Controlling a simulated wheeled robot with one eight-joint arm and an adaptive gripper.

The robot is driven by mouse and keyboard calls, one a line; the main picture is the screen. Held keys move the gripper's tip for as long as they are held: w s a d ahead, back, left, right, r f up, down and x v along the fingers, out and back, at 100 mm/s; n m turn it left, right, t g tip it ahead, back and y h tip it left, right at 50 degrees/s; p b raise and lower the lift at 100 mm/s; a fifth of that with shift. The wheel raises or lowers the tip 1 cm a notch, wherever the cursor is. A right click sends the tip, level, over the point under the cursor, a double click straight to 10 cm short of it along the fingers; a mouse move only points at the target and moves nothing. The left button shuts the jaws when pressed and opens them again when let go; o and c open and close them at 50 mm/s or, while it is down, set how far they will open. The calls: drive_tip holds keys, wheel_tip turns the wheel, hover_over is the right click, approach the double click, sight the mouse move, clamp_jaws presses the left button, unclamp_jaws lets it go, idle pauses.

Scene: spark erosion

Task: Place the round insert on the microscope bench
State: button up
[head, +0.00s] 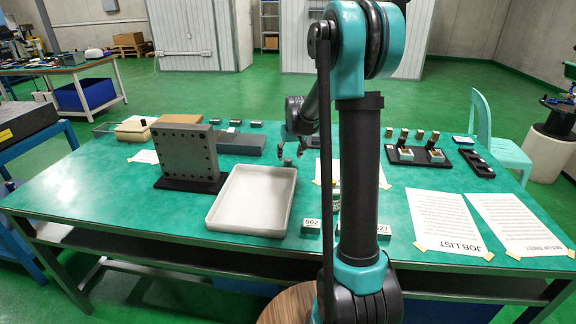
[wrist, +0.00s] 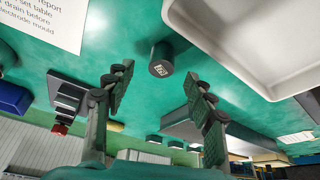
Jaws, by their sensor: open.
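A short dark round piece with a small pale marking, which looks like the round insert (wrist: 161,60), stands on the green table in the wrist view. It lies just beyond the gap between my fingertips, apart from both. My gripper (wrist: 158,84) is open and empty; in the head view my gripper (head: 290,160) hangs low over the table behind the white tray. I cannot make out the round piece in the head view. A bench (head: 70,68) with a blue bin stands at the far left; I cannot tell whether it is the microscope bench.
The white tray (head: 211,222) and a grey drilled plate (head: 186,152) stand left of my arm. Small numbered blocks (head: 311,226) sit near the front. Taped sheets (head: 440,219) and dark holders (head: 415,156) lie to the right. Green floor is free behind the table.

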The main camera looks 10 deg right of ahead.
sight(288, 160)
drive_tip(key=x, duration=0.5)
drive_tip(key=shift+a+r, duration=0.1)
drive_tip(key=shift+a, duration=0.05)
clamp_jaws()
